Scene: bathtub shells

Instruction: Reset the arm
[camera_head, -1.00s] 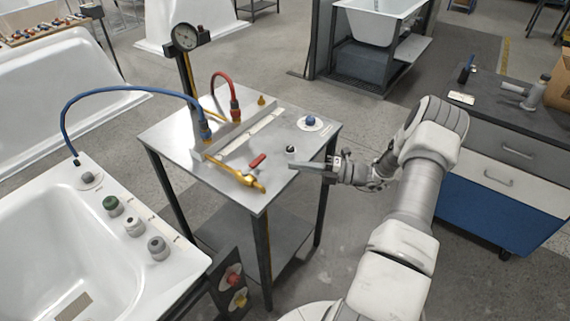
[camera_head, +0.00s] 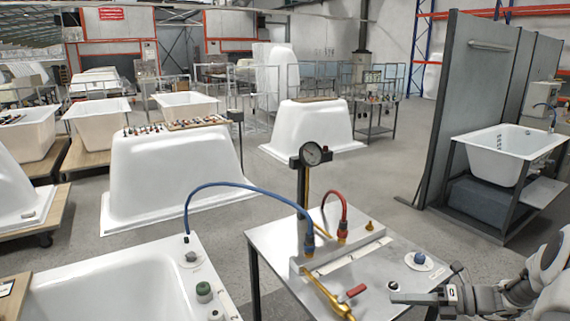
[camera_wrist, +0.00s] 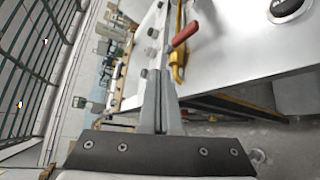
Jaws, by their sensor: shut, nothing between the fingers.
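My gripper (camera_head: 416,298) is at the lower right of the head view, reaching left over the right side of the metal table (camera_head: 268,242). In the wrist view its two fingers (camera_wrist: 161,75) lie together, shut with nothing between them. A brass valve with a red handle (camera_head: 356,291) sits on the table to the left of my gripper, apart from it. The red handle also shows in the wrist view (camera_wrist: 185,33). Part of my arm is cut off at the right edge of the head view.
A pressure gauge (camera_head: 312,154) stands on a post at the table. A blue hose (camera_head: 245,186) arches to the white tub (camera_head: 95,290) at lower left. A blue knob (camera_head: 419,258) sits near my gripper. Upturned tub shells (camera_head: 172,170) and a dark partition (camera_head: 470,100) stand behind.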

